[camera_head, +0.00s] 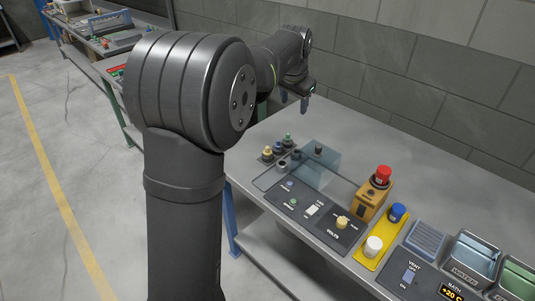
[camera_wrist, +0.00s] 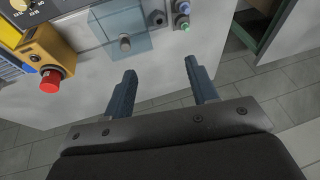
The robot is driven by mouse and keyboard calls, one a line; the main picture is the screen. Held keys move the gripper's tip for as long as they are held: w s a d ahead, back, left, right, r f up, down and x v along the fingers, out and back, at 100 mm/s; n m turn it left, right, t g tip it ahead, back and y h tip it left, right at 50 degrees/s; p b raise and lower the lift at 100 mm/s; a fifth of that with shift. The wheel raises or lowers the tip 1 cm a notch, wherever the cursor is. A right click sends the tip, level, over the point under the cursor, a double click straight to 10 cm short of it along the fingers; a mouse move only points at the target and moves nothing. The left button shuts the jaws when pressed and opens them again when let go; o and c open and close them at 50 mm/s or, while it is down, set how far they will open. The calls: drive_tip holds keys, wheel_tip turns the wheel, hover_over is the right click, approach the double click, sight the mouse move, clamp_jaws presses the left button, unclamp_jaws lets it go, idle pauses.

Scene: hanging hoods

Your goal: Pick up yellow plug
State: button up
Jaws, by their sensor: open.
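A small plug with a yellow top (camera_head: 267,152), likely the yellow plug, stands at the left end of a short row near the bench's left edge in the head view. A blue plug (camera_head: 279,147) and a green plug (camera_head: 288,138) stand beside it. The wrist view shows the blue plug (camera_wrist: 183,6) and the green plug (camera_wrist: 185,26); I cannot make out the yellow one there. My gripper (camera_head: 293,101) is open and empty, above and behind the row. In the wrist view its fingers (camera_wrist: 160,68) are apart with only background between them.
A clear hood (camera_head: 322,165) stands right of the plugs. Beyond are a yellow knob (camera_head: 342,222), an orange box (camera_head: 369,202) with a red button (camera_head: 384,174), and a yellow plate (camera_head: 372,251) with blue and white buttons. The back of the bench (camera_head: 345,125) is clear.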

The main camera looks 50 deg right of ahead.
drive_tip(key=w+d+f+n+y, duration=0.1)
drive_tip(key=w+d+f+y, duration=0.2)
drive_tip(key=w, duration=0.4)
drive_tip(key=n+g, duration=0.2)
hover_over(268, 147)
wheel_tip(268, 147, down, 7)
drive_tip(key=shift+y, duration=0.3)
wheel_tip(268, 147, down, 17)
drive_tip(key=c, duration=0.9)
